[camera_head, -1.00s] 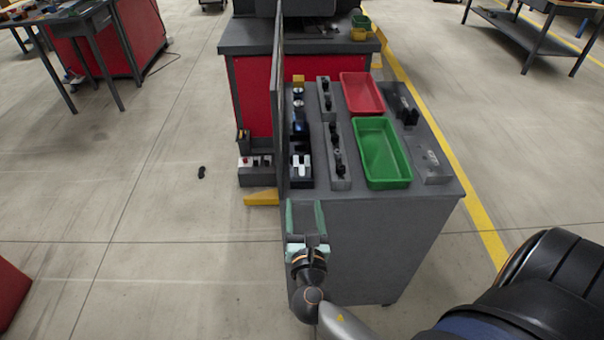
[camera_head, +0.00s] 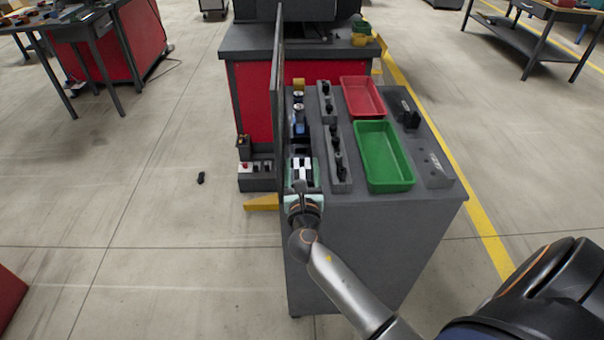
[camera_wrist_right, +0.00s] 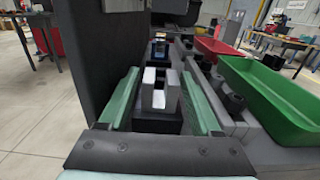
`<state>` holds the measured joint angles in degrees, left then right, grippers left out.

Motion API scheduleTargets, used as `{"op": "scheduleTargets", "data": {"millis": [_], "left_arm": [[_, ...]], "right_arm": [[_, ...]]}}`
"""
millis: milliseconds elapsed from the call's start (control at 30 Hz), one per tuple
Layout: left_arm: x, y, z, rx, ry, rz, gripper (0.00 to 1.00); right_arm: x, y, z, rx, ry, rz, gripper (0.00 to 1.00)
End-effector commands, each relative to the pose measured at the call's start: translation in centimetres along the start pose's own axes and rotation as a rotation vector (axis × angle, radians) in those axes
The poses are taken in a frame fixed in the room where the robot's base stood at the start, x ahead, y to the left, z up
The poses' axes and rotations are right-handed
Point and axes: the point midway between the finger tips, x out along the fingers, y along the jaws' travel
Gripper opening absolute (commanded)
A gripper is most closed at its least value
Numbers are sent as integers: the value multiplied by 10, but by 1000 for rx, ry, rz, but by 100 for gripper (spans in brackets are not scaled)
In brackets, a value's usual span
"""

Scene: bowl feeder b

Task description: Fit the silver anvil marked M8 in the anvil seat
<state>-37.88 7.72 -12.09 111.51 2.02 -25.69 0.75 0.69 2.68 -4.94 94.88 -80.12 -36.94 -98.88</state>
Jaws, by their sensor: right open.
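A silver U-shaped block (camera_wrist_right: 158,90), likely an anvil, stands upright on a black block (camera_wrist_right: 157,124) in the right wrist view. It also shows as pale parts in the head view (camera_head: 296,174). I can read no M8 mark. My right gripper (camera_wrist_right: 162,92) is open, with one green finger on each side of the silver block and gaps between. In the head view it (camera_head: 303,178) is at the near left corner of the bench top. I cannot make out which part is the anvil seat. My left gripper is not in view.
A dark upright panel (camera_head: 278,110) stands close along the left of the gripper. Dark rails with black parts (camera_head: 338,160) lie to its right. Beyond are a green tray (camera_head: 401,183) and a red tray (camera_head: 362,97). A blue and black part (camera_head: 300,128) stands farther back.

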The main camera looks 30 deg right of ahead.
Motion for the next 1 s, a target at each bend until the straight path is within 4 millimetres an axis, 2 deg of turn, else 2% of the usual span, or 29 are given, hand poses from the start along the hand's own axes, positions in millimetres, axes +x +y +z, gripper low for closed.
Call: {"op": "scheduleTargets", "data": {"millis": [100,333,900,1000], "left_arm": [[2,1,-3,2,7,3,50],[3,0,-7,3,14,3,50],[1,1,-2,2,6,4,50],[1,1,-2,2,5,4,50]], "right_arm": [[9,0,0,-2,0,0,65],[10,0,0,-1,0,0,64],[9,0,0,-1,1,1,0],[9,0,0,0,1,1,0]]}}
